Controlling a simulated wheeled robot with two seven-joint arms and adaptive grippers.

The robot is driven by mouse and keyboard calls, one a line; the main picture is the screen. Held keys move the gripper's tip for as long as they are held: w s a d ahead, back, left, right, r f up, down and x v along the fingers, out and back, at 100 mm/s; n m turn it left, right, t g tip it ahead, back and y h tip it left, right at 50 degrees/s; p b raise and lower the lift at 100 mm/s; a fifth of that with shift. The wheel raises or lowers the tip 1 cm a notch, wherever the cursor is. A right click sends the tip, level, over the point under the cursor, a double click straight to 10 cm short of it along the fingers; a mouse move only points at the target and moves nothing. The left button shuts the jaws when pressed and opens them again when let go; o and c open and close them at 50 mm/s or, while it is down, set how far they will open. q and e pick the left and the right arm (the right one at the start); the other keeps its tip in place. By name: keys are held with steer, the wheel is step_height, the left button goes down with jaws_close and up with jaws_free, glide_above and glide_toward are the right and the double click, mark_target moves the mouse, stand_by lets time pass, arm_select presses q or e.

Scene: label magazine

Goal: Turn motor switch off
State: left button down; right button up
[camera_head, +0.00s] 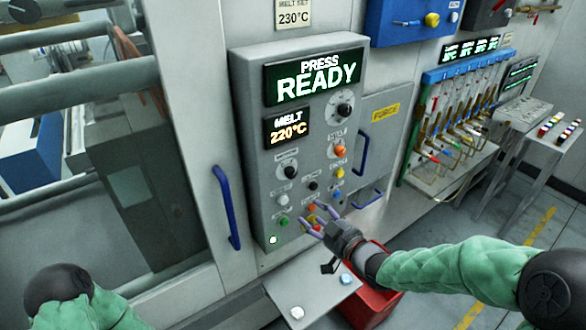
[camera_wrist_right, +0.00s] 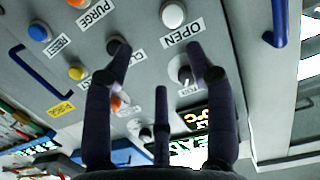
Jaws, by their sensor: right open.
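The grey control panel (camera_head: 245,110) carries several knobs and buttons under a screen reading PRESS READY (camera_head: 316,78). A black rotary knob (camera_head: 290,171), which seems to be the motor switch, sits at its left; its small label and its setting are hard to read. It also shows in the right wrist view (camera_wrist_right: 184,74), close beside one finger. My right gripper (camera_head: 316,218) is open and empty in front of the lower buttons, below and right of that knob. Its spread fingers (camera_wrist_right: 160,58) fill the middle of the wrist view. I see no left gripper, only my arm at lower left.
Blue handles (camera_head: 226,207) stand out left and right of the panel. A grey ledge (camera_head: 312,282) and a red bin (camera_head: 372,300) are below.

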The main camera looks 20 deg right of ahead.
steer(key=n+t+y, duration=0.1)
steer(key=n, duration=0.1)
glide_toward(293, 175)
steer(key=x, duration=0.9)
steer(key=shift+w+a+p, duration=0.1)
steer(key=shift+w+p, duration=0.25)
jaws_close()
